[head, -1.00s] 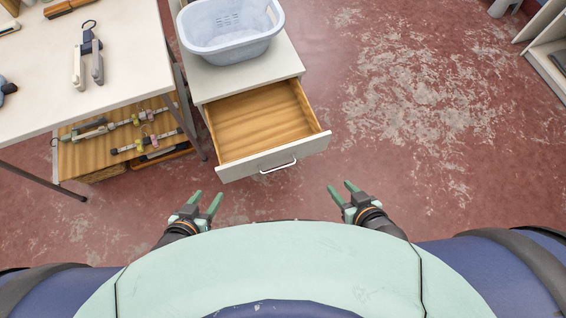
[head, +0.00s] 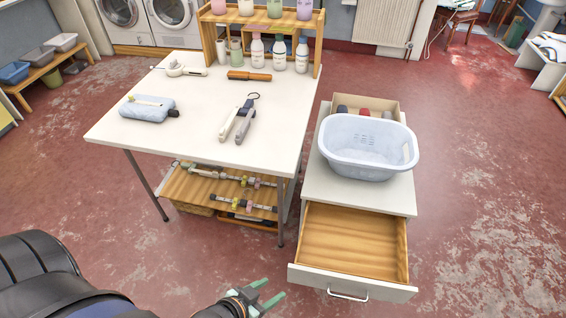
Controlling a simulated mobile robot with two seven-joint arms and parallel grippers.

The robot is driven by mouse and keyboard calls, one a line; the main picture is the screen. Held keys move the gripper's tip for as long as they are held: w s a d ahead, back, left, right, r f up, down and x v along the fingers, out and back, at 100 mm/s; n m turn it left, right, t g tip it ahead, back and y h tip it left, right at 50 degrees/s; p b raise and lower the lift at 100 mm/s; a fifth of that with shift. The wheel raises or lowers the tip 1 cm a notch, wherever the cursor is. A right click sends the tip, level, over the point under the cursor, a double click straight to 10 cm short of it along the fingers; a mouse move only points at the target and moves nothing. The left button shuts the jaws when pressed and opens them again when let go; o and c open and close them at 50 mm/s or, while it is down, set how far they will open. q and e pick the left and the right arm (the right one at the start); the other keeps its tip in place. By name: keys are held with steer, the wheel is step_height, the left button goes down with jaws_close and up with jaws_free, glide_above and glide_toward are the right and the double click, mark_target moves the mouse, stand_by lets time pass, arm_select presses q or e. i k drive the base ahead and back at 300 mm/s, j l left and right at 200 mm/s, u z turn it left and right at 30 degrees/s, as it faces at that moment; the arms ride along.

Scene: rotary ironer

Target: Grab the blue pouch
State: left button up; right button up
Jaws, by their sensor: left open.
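A pale blue pouch (head: 146,109), soft-looking and lying on its side, rests on the left part of the white table (head: 175,80). My left gripper (head: 275,292) is open and empty, low over the red floor at the bottom of the head view. It is in front of the table and well apart from the pouch. My right gripper is out of view.
The empty drawer (head: 350,244) of the white cabinet stands open right of my left gripper. A pale basket (head: 368,160) sits on the cabinet. A grey tool (head: 238,120) lies right of the pouch. Several bottles and a wooden rack (head: 213,35) stand at the table's back.

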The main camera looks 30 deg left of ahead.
mark_target(150, 108)
steer(key=u, duration=1.85)
steer(key=i+j+z, duration=0.1)
steer(key=i+j, duration=0.15)
steer(key=i+j+z, duration=0.1)
steer(key=i+j, duration=0.2)
steer(key=j, duration=0.15)
steer(key=i+j+z, duration=0.1)
steer(key=j, duration=0.3)
steer(key=i+j+z, duration=0.1)
steer(key=i+j, duration=0.25)
steer(key=i+j+z, duration=0.1)
steer(key=j, duration=0.35)
steer(key=i+j+z, duration=0.1)
steer(key=i+j, duration=0.25)
steer(key=i+j+z, duration=0.1)
steer(key=j, duration=0.45)
steer(key=i+j+z, duration=0.1)
steer(key=i+j, duration=0.15)
steer(key=j, duration=0.25)
